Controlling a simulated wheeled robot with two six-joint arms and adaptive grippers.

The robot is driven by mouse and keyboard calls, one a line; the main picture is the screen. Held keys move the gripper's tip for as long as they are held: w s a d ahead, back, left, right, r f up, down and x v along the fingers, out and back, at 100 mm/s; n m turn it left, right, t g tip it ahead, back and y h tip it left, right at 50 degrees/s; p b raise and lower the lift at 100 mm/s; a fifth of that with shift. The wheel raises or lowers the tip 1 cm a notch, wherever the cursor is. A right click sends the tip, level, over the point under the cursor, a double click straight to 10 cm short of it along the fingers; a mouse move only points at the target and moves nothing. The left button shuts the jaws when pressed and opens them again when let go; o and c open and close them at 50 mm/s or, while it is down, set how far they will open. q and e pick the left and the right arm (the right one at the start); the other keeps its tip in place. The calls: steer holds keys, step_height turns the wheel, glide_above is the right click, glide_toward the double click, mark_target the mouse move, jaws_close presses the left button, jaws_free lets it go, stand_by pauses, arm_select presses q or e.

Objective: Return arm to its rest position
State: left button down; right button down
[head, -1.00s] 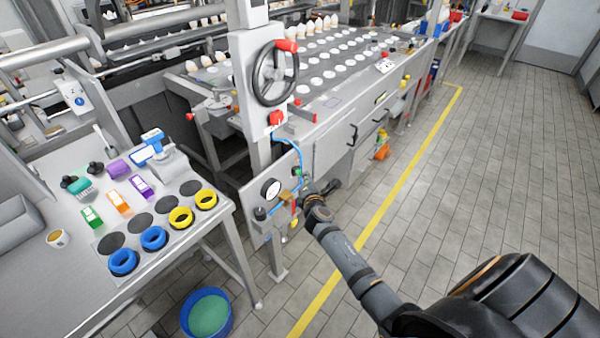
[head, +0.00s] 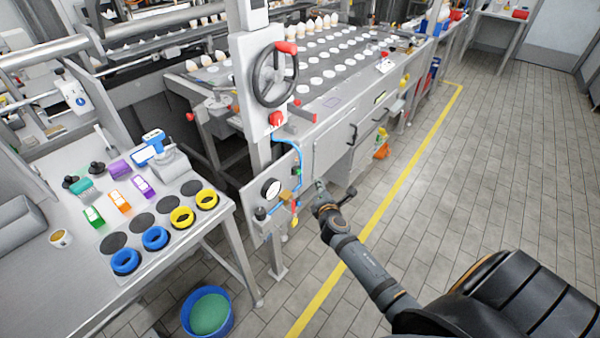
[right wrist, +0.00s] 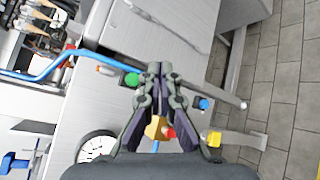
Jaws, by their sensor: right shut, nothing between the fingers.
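My right arm reaches in from the lower right of the head view. Its gripper (head: 320,188) is small there, in front of the machine's grey front panel, just right of the valve panel. In the right wrist view, the gripper (right wrist: 160,70) is shut with its fingers together and nothing between them. Behind the fingers are a brass fitting (right wrist: 156,128), a green knob (right wrist: 131,79) and a blue hose (right wrist: 100,60). My left gripper is not in view.
The machine carries a handwheel (head: 275,73) and a round gauge (head: 270,188). At left, a steel table (head: 75,270) holds blue and yellow rings and coloured blocks. A blue bucket (head: 187,318) stands on the floor. The tiled floor at right (head: 490,170) is clear.

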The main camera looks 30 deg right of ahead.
steer(key=shift+f, duration=0.1)
stand_by(0.7)
steer(key=s+a+f+m+g+y, duration=0.1)
steer(key=s+f+m+g, duration=0.15)
steer(key=s+f, duration=0.6)
steer(key=s+a+f+m+g+y, duration=0.15)
steer(key=s+f+m, duration=0.3)
steer(key=f, duration=0.65)
steer(key=s+f+m+g+y, duration=0.1)
steer(key=s+f+m+g, duration=0.2)
steer(key=s+f, duration=0.55)
steer(key=s+a+f+m+g, duration=0.2)
steer(key=s+f+m, duration=0.1)
steer(key=s, duration=0.5)
steer(key=s+a+f+m+g+y, duration=0.1)
steer(key=s+a+f+m+g, duration=0.1)
steer(key=s+f, duration=0.4)
steer(key=s+a+f+m+g, duration=0.2)
steer(key=s+f+m, duration=0.2)
steer(key=s, duration=0.8)
steer(key=shift+a+f+m, duration=0.3)
steer(key=shift+f+m, duration=0.1)
steer(key=shift+f, duration=0.2)
steer(key=shift+y, duration=0.25)
